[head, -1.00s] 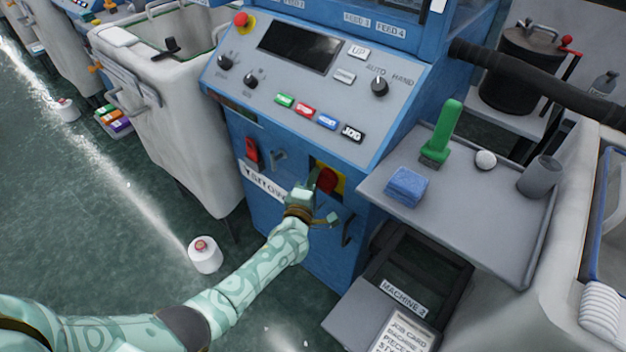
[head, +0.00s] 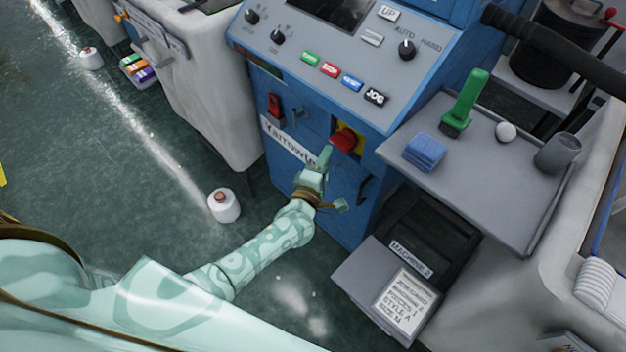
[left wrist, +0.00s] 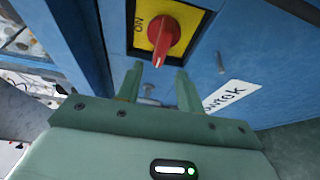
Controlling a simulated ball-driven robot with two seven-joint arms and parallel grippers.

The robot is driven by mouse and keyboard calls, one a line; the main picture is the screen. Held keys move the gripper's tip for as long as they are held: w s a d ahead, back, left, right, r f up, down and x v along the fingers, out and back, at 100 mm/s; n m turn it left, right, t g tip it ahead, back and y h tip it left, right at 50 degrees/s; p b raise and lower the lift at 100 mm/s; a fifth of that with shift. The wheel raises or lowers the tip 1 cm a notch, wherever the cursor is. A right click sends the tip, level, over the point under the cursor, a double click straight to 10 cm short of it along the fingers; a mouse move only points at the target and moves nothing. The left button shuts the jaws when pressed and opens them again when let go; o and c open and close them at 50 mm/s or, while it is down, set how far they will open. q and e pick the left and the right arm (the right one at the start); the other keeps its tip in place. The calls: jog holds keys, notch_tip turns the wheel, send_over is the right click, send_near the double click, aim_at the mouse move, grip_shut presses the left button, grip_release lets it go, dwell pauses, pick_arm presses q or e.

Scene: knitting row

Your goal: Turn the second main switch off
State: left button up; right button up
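The main switch is a red rotary knob (head: 344,138) on a yellow plate on the blue front of the machine marked MACHINE 2. In the left wrist view the red knob (left wrist: 165,35) has its white-marked end pointing down the picture, and the word ON stands on the plate to its left. My left gripper (head: 325,160) is just below and in front of the knob, apart from it. In the left wrist view my left gripper (left wrist: 158,72) has its two fingers spread with nothing between them. My right gripper is not in view.
A red rocker switch (head: 274,105) and a white name label (head: 288,140) are left of the knob. A grey side shelf (head: 500,185) with a green brush (head: 465,100) and blue sponge (head: 425,152) juts out right. A yarn cone (head: 223,205) stands on the floor.

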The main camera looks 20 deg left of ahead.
pick_arm(q)
jog(key=s+p, duration=0.1)
jog(key=s, duration=0.8)
jog(key=shift+d+p, duration=0.25)
jog(key=shift+p, duration=0.1)
jog(key=s+f+m+g+h, duration=0.1)
jog(key=s+f+m+g, duration=0.4)
jog(key=s+f+m, duration=0.45)
jog(key=s+f+m+g+h, duration=0.2)
jog(key=s+f+m+g, duration=0.35)
jog(key=f, duration=0.65)
jog(key=s+a+f+m+g, duration=0.2)
jog(key=s+f, duration=0.1)
jog(key=s, duration=0.8)
jog(key=s+a+f+m+g+y, duration=0.1)
jog(key=s+a+f+m+g, duration=0.1)
jog(key=s, duration=0.9)
jog(key=s+a+f+m+g+y, duration=0.1)
jog(key=s+a+f+m+g, duration=0.2)
jog(key=s, duration=0.8)
jog(key=shift+f, duration=0.35)
